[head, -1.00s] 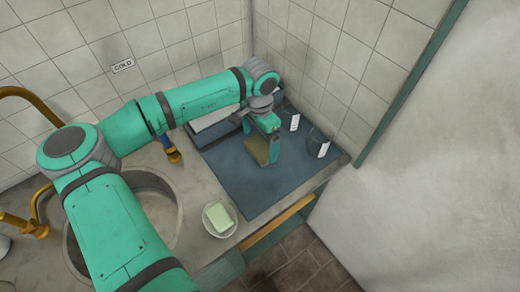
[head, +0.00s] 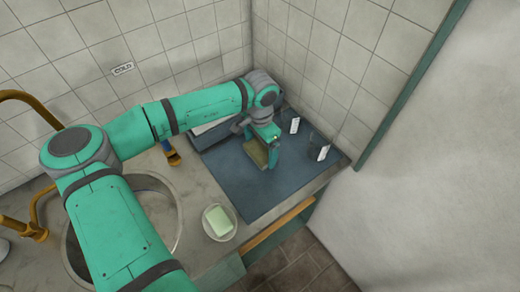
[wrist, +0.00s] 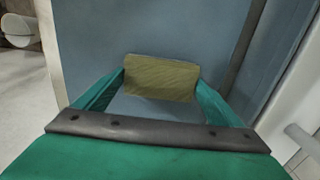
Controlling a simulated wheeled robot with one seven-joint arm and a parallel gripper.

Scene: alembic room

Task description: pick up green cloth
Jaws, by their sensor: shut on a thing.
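The green cloth (head: 255,153) is a small olive-green piece over the blue mat in the corner. My gripper (head: 265,152) is shut on it. In the wrist view the cloth (wrist: 160,78) spans the space between my two green fingers, with its wide face showing. Blue surface shows behind it. I cannot tell whether its lower edge touches the mat.
A dish (head: 232,233) with pale green soap (head: 219,221) stands in front. A round basin (head: 165,195) is left; tiled walls close the corner.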

